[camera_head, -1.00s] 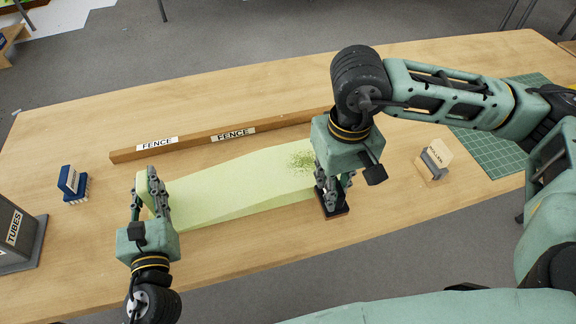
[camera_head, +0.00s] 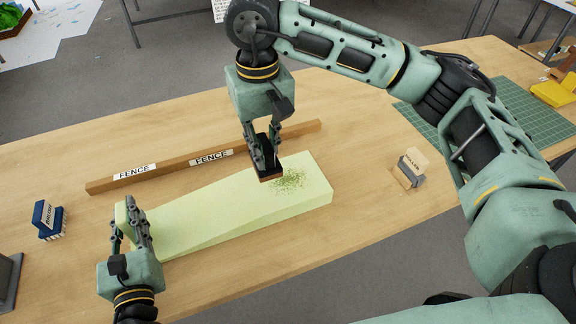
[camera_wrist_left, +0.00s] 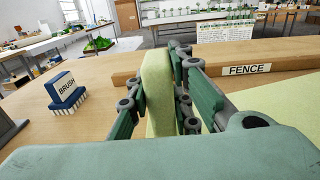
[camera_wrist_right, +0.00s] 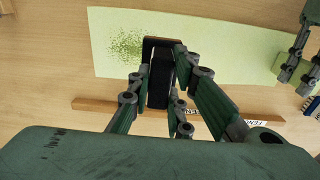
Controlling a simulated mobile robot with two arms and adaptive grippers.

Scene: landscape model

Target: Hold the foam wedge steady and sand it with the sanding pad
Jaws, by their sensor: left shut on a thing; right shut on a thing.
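The pale green foam wedge (camera_head: 235,207) lies on the table in the head view, with a patch of dark green specks towards its right end. My left gripper (camera_head: 133,212) is shut on the wedge's left end, which also shows between its fingers in the left wrist view (camera_wrist_left: 158,92). My right gripper (camera_head: 264,158) is shut on the dark sanding pad (camera_head: 270,174). The pad is at the wedge's far edge, just left of the specks; I cannot tell if it touches the foam. The right wrist view shows the pad (camera_wrist_right: 160,80) between the fingers, beside the specks.
A wooden fence (camera_head: 185,166) with labels lies behind the wedge. A blue brush (camera_head: 47,219) stands at the left. A small labelled block in a holder (camera_head: 409,168) stands to the right. A green cutting mat (camera_head: 500,115) lies at the far right. The table's front edge is clear.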

